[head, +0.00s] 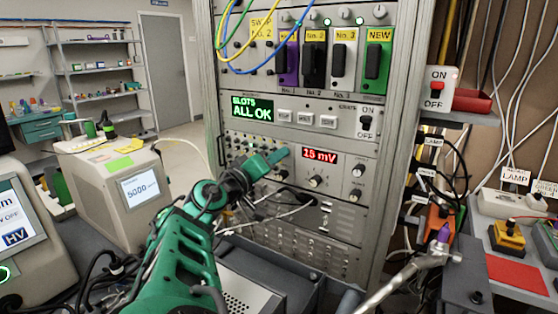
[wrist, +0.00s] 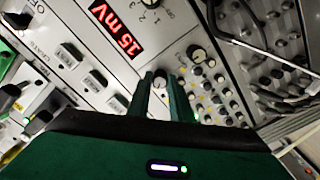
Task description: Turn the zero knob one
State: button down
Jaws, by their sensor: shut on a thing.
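My green gripper (head: 282,155) reaches the rack's instrument panel just left of the red "15 mV" display (head: 319,157). In the wrist view its two fingers (wrist: 161,90) are closed around a small light knob (wrist: 160,77), which I take to be the zero knob. Its label cannot be read, and the fingers hide its sides. In the head view the gripper covers this knob. The display also shows in the wrist view (wrist: 117,31) and reads 15 mV.
A black-and-silver knob (wrist: 197,53) sits close beside the fingers, next to a field of small sockets (wrist: 215,95). Another knob (head: 316,181) is below the display. A green "ALL OK" screen (head: 252,107) is above. Cables hang in front of the lower rack.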

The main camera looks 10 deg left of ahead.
jog(key=n, duration=1.2)
jog(key=shift+s+a+f+n, duration=0.15)
jog(key=shift+a+f+n, duration=0.1)
jog(key=shift+n, duration=0.15)
dwell(0.3)
jog(key=c, duration=1.8)
grip_release()
jog(key=shift+o, duration=1.1)
jog(key=shift+d+r, duration=0.1)
jog(key=shift+r, duration=0.05)
jog(key=v, duration=1)
jog(key=shift+s, duration=0.3)
